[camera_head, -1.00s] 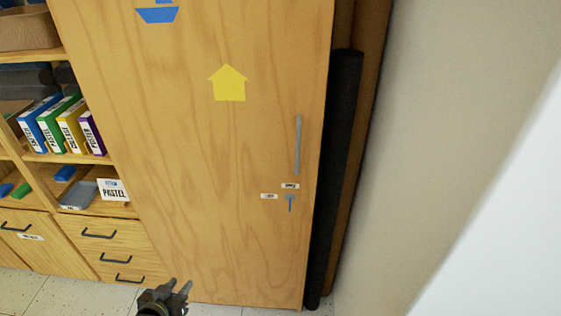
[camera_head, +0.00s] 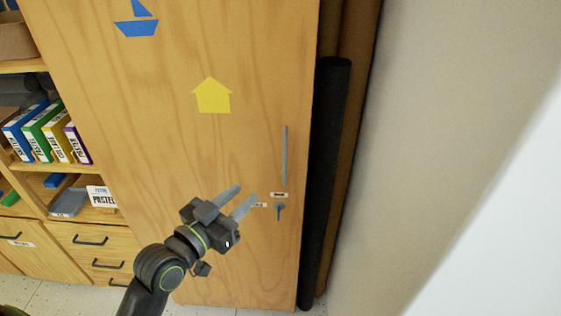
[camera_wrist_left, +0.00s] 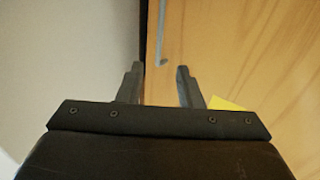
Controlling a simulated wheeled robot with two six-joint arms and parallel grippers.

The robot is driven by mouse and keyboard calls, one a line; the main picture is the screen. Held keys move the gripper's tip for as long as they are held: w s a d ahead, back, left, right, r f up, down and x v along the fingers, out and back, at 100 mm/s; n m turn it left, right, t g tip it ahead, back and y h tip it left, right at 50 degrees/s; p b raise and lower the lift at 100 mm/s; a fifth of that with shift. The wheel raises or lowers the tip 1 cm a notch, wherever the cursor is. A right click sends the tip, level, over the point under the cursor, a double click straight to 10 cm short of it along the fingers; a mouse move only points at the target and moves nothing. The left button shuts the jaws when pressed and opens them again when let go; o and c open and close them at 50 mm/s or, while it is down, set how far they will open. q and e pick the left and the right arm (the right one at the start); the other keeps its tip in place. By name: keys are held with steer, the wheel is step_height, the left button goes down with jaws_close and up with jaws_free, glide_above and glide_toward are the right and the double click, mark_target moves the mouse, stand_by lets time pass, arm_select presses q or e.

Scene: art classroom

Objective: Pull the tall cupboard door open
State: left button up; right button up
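The tall cupboard door (camera_head: 245,55) is light wood and looks shut. A vertical grey bar handle (camera_head: 285,155) is near its right edge. My right gripper is not in view.
Open shelves with several coloured folders (camera_head: 48,132) and drawers (camera_head: 92,240) stand left of the door. A dark upright roll (camera_head: 325,180) stands just right of the cupboard, beside a pale wall (camera_head: 430,120). A yellow house (camera_head: 213,97) and blue boat (camera_head: 137,25) decorate the door.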

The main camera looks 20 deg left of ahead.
arm_select(q)
steer(key=p, duration=0.2)
glide_toward(279, 164)
steer(key=w+d+r, duration=0.4)
steer(key=r, duration=0.1)
steer(key=shift+w+d, duration=0.15)
steer(key=shift+d, duration=0.25)
steer(key=shift+c, duration=0.3)
jaws_close()
